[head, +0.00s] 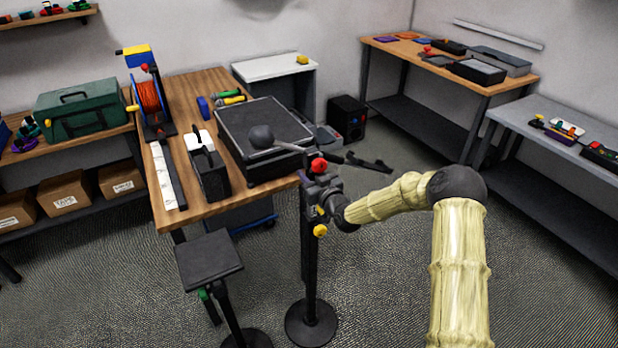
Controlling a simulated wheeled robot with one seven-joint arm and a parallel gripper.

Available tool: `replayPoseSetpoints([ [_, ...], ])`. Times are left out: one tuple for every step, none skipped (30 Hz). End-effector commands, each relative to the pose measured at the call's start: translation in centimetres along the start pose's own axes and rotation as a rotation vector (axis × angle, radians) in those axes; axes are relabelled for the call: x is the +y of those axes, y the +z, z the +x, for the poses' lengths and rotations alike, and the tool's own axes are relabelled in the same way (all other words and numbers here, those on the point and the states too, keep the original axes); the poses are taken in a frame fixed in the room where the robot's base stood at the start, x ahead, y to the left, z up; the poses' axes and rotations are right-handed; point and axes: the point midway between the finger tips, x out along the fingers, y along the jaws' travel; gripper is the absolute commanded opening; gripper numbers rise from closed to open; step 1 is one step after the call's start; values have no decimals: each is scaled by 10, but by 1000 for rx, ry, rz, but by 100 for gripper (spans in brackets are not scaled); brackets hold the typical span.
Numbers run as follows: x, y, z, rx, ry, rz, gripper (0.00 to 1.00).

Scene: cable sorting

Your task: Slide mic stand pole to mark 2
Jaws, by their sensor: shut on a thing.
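The black mic stand pole (309,265) stands upright on a round base (311,323) in front of the wooden table's right corner. A grey microphone head (262,136) is on the boom that reaches left from the stand's top, over the black case. A red knob (319,165) is near the top and a yellow knob (320,230) is lower down. My gripper (318,193) comes from the right and is shut at the upper pole, between the two knobs. My fingers are dark and small here, so the exact contact is hard to see. I cannot make out any mark on the pole.
The wooden table (205,82) holds a black case (262,120), a cable reel (150,92) and a black box (209,172). A small black stand (208,260) is left of the pole. The carpet (545,295) is clear at the right.

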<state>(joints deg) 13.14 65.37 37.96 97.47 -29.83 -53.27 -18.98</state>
Motion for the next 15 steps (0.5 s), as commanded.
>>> replayPoseSetpoints([
  [1,-20,2,19,2,-4,0],
  [1,-26,2,21,2,-5,0],
  [0,-34,2,22,2,-4,0],
  [0,-40,2,23,2,-5,0],
  [0,-45,2,23,2,-5,0],
  [0,-51,2,23,2,-4,0],
  [0,-55,2,24,3,-4,0],
  [0,-58,2,24,3,-3,0],
  [0,-61,2,24,3,-3,0],
  [0,-63,2,24,3,-3,0],
  [0,-64,2,25,3,-3,0],
  [0,-64,2,25,3,-3,0],
  [0,-64,2,25,4,-2,0],
  [0,-64,2,25,4,-2,0],
  [0,-64,2,25,4,-2,0],
])
